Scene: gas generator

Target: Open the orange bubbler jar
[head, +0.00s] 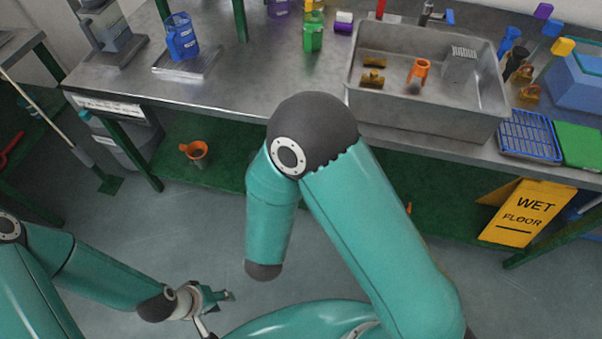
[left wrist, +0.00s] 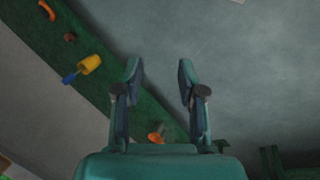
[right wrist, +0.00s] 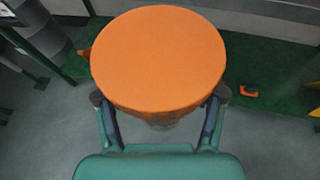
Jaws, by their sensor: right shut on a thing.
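A large round orange top (right wrist: 158,58), which looks like the orange bubbler jar's lid, fills the middle of the right wrist view. A bit of clear, glass-like body (right wrist: 165,123) shows just under its near edge. My right gripper (right wrist: 160,95) has a finger on each side of it and is shut on it. The fingertips are partly hidden by the orange disc. In the head view the right gripper and the jar are hidden behind my arm. My left gripper (head: 218,298) is low at the lower left, and its fingers (left wrist: 160,78) are apart and empty.
A steel bench (head: 250,85) with a sink (head: 430,115) stands ahead. A green lower shelf (head: 225,160) holds an orange funnel-like item (head: 194,150). A yellow wet-floor sign (head: 527,213) stands at right. Grey floor (head: 130,215) at left is mostly clear.

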